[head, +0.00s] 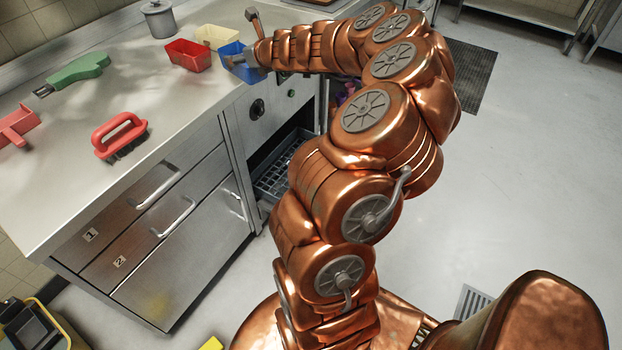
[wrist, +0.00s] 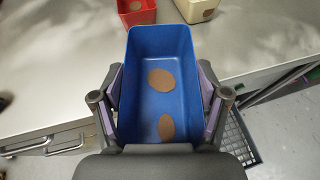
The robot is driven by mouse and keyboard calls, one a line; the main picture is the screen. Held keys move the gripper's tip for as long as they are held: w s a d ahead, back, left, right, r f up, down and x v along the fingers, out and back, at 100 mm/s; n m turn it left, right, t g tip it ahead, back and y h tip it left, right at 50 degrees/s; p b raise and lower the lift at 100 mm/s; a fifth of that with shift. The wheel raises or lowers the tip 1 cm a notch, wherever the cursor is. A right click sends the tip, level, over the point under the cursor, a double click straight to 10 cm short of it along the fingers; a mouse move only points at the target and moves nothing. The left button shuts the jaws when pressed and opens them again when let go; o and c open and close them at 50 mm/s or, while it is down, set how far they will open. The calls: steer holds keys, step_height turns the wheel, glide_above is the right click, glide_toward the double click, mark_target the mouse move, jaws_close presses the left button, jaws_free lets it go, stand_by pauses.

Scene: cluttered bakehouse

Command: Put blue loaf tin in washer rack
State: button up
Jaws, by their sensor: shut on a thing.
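The blue loaf tin (head: 233,50) is at the front edge of the counter in the head view. My gripper (head: 246,62) is shut on it. In the wrist view the blue tin (wrist: 161,58) sits between the two fingers of my gripper (wrist: 160,108), its open top facing the camera, with two brown patches inside. I cannot tell whether its base touches the counter. The washer rack (head: 272,183) is a grey grid in the open bay below the counter, partly hidden by my arm. A dark grid, likely the same rack (wrist: 240,138), shows at lower right in the wrist view.
A red tin (head: 187,55) and a cream tin (head: 215,34) stand beside the blue one. Drawers (head: 155,200) flank the bay. Open floor lies right.

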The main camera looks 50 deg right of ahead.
steer(key=s+d+f+m+h+b, duration=0.1)
steer(key=s+d+f+b, duration=0.15)
steer(key=d, duration=0.25)
steer(key=s+d+f+h+b, duration=0.1)
steer(key=s+d+f, duration=0.3)
steer(key=d, duration=0.2)
steer(key=shift+m, duration=0.3)
steer(key=shift+s+d+f+b, duration=0.95)
steer(key=shift+f+b, duration=4.1)
steer(key=shift+f, duration=4.8)
steer(key=shift+s+d+f+b, duration=0.95)
steer(key=shift+f+b, duration=4.15)
steer(key=shift+f, duration=4.75)
steer(key=shift+s+d+f+b, duration=0.95)
steer(key=shift+f+b, duration=4.1)
steer(key=shift+f, duration=4.8)
steer(key=shift+f, duration=0.1)
steer(key=o, duration=1.3)
steer(key=shift+c, duration=0.2)
